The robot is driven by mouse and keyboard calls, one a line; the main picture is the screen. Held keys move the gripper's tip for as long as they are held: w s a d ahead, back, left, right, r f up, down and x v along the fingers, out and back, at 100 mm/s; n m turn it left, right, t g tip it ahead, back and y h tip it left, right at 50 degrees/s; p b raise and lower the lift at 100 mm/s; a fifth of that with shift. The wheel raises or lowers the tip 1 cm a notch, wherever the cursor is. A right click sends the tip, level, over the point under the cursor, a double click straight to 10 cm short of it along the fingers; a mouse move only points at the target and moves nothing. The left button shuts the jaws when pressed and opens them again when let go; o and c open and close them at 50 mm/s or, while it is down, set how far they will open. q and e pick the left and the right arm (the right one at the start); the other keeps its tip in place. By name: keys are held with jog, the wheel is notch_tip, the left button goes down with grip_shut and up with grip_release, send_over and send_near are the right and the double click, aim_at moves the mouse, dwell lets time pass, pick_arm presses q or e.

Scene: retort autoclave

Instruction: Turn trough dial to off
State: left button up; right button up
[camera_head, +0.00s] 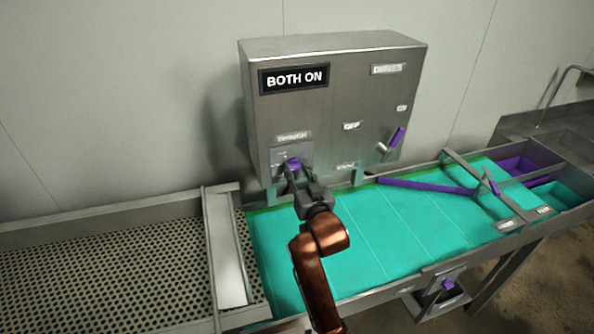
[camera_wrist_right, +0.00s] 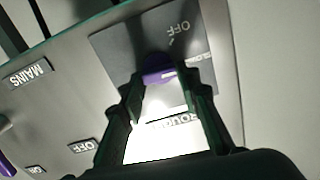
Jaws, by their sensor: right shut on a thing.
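The trough dial is a purple knob (camera_head: 293,163) on a dark square plate (camera_wrist_right: 119,44) low on the left of the steel control box (camera_head: 340,100). In the right wrist view the purple knob (camera_wrist_right: 158,68) sits at the plate's middle, with an "OFF" mark above it and part of another label to its right. My right gripper (camera_head: 291,172) reaches up to the dial. Its fingers (camera_wrist_right: 160,82) close on the purple knob from both sides and hide part of it. The box display (camera_head: 294,79) reads "BOTH ON". My left gripper is not in view.
A purple-handled mains lever (camera_head: 391,140) is right of the dial on the box. Below runs a green belt (camera_head: 350,240) with a purple diverter bar (camera_head: 428,185). A perforated metal trough (camera_head: 110,270) lies left. Purple-lined bins (camera_head: 520,165) stand right.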

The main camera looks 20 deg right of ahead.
jog(key=shift+c, duration=0.7)
jog(key=shift+r+n+p, duration=0.1)
jog(key=shift+n+p, duration=0.8)
jog(key=shift+p, duration=0.05)
jog(key=n+p, duration=0.2)
jog(key=n, duration=0.1)
jog(key=shift+p, duration=0.4)
jog(key=n+p, duration=0.1)
jog(key=n, duration=0.1)
jog(key=n+p, duration=0.2)
jog(key=n, duration=0.1)
jog(key=shift+a+f, duration=0.15)
jog(key=shift+f, duration=0.05)
jog(key=o, duration=1.1)
jog(key=shift+o, duration=0.3)
